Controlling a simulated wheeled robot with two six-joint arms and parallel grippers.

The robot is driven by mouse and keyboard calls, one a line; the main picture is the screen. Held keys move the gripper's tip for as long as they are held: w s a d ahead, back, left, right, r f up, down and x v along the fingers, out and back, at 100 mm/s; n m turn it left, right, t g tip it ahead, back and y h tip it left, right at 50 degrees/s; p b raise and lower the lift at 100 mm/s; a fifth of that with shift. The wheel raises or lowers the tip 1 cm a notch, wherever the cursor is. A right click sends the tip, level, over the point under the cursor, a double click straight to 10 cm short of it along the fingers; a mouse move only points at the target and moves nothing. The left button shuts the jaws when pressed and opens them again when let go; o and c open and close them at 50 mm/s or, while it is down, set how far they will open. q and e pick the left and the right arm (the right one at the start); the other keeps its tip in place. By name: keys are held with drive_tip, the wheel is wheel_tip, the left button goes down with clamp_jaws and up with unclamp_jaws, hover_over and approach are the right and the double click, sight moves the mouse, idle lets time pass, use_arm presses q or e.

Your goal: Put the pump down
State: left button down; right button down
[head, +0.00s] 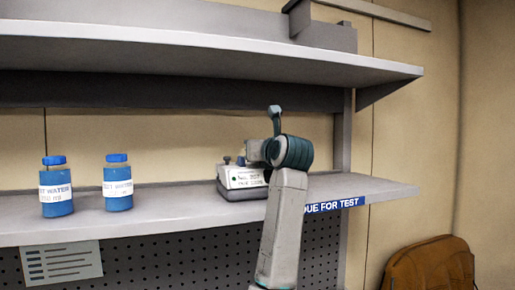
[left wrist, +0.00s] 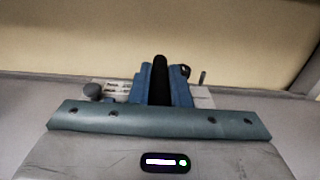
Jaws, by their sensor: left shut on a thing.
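In the left wrist view, the left gripper's blue fingers (left wrist: 162,85) hide much of the pump (left wrist: 112,86). My right gripper is not in view.
A blue "DUE FOR TEST" label (head: 335,205) is on the front edge. The shelf between bottles and pump is clear.

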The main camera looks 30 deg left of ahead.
use_arm(q)
drive_tip(key=c, duration=1.5)
unclamp_jaws()
drive_tip(key=shift+c, duration=0.2)
drive_tip(key=shift+o, duration=0.9)
drive_tip(key=shift+s, duration=0.1)
drive_tip(key=shift+r, duration=0.1)
drive_tip(key=b+v, duration=0.4)
drive_tip(key=v, duration=0.8)
